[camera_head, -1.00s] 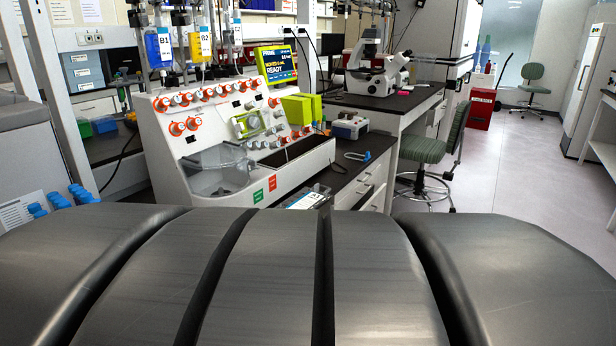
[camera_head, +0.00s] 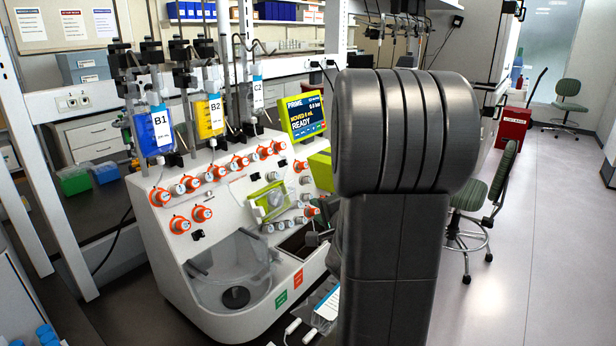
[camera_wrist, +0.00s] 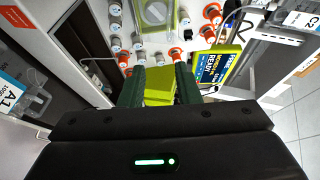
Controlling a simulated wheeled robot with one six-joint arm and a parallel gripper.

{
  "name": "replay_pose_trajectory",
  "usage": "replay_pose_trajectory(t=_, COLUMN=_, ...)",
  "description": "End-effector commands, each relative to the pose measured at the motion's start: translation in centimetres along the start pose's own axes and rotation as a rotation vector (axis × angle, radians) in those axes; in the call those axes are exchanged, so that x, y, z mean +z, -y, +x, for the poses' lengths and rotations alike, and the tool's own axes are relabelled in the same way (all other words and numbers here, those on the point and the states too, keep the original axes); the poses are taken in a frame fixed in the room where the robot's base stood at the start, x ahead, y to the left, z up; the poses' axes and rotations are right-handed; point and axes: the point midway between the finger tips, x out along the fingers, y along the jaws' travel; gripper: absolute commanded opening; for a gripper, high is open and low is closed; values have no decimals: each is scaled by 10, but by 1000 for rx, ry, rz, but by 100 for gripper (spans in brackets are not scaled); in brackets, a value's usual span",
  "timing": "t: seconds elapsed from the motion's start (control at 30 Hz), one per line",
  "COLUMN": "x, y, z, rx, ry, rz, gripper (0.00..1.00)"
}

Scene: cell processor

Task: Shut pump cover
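The cell processor (camera_head: 160,230) stands left of centre in the head view. On its sloped panel is the pump (camera_head: 270,201) with a yellow-green frame and a clear middle; I cannot tell the cover's exact position. The framed pump also shows at the top of the wrist view (camera_wrist: 157,14). A yellow-green block (camera_head: 321,170) at the panel's right end is partly behind my arm. My gripper (camera_wrist: 159,78) shows two dark green fingers held apart. The yellow-green block (camera_wrist: 160,88) appears between them; contact is unclear.
Orange knobs (camera_head: 180,225) and a clear basin (camera_head: 235,272) surround the pump. The lit screen (camera_head: 303,115) stands above the panel's right end. Bags B1 (camera_head: 153,130) and B2 (camera_head: 210,117) hang above. A green chair (camera_head: 488,195) and open floor lie to the right.

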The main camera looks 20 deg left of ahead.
Motion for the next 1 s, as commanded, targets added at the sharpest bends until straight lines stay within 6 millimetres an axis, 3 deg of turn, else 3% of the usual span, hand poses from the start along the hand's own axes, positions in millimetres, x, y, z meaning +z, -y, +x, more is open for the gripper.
replay_pose_trajectory(t=0.1, x=12, y=11, z=8, rx=-27, ry=54, rz=21, gripper=30)
replay_pose_trajectory(t=0.27, x=15, y=12, z=23, rx=-32, ry=62, rz=24, gripper=30)
replay_pose_trajectory(t=0.7, x=19, y=14, z=108, rx=-30, ry=59, rz=24, gripper=30)
replay_pose_trajectory(t=1.0, x=20, y=15, z=141, rx=-31, ry=57, rz=23, gripper=30)
